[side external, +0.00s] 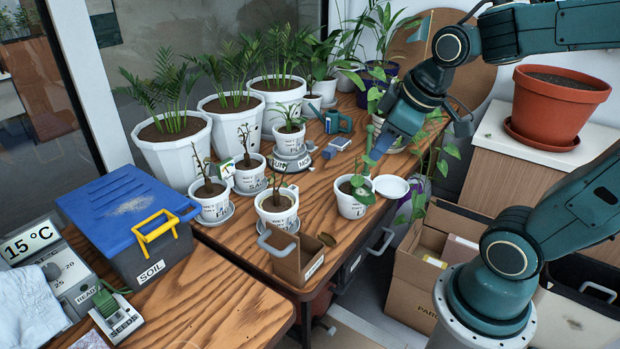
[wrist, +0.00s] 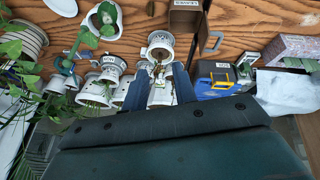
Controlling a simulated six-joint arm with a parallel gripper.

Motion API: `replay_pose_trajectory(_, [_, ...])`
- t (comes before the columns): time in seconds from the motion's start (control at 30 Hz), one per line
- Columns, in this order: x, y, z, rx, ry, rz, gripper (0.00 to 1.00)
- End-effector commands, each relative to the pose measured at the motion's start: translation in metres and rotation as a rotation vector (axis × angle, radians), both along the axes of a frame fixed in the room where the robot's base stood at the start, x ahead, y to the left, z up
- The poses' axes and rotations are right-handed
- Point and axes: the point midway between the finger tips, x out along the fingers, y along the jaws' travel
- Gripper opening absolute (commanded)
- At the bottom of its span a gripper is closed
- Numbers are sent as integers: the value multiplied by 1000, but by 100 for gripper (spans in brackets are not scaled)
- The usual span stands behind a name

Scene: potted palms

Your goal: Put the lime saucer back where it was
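A plain white saucer (side external: 391,187) lies empty at the right edge of the wooden table, beside a small white labelled pot (side external: 352,204) with a green-leaved plant. No saucer shows under that pot. No saucer is lime-coloured; which one is the lime saucer I cannot tell for certain. In the wrist view, the saucer (wrist: 62,6) is partly cut off at the top, and the pot (wrist: 103,31) is right of it. My gripper (side external: 373,158) hangs above and behind this pot, pointing down. In the wrist view its two fingers (wrist: 163,88) stand apart with nothing held.
Small pots on saucers (side external: 277,212) stand left of the lone pot. An open cardboard box (side external: 298,262) sits at the front edge. Large palm pots (side external: 172,155) line the back. A blue-lidded soil bin (side external: 128,220) is at left. A scale (side external: 290,163) holds another plant.

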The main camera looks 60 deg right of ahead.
Motion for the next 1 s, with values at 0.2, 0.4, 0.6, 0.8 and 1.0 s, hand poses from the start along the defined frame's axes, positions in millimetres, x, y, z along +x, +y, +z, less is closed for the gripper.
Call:
replay_pose_trajectory(0.2, [32,-44,-22,-88,33,86,28])
replay_pose_trajectory(0.4, [53,-89,-46,-165,60,173,28])
replay_pose_trajectory(0.6, [63,-138,-77,-235,91,256,28])
replay_pose_trajectory(0.8, [64,-189,-113,-302,125,337,28])
replay_pose_trajectory(1.0, [53,-238,-153,-363,162,415,28])
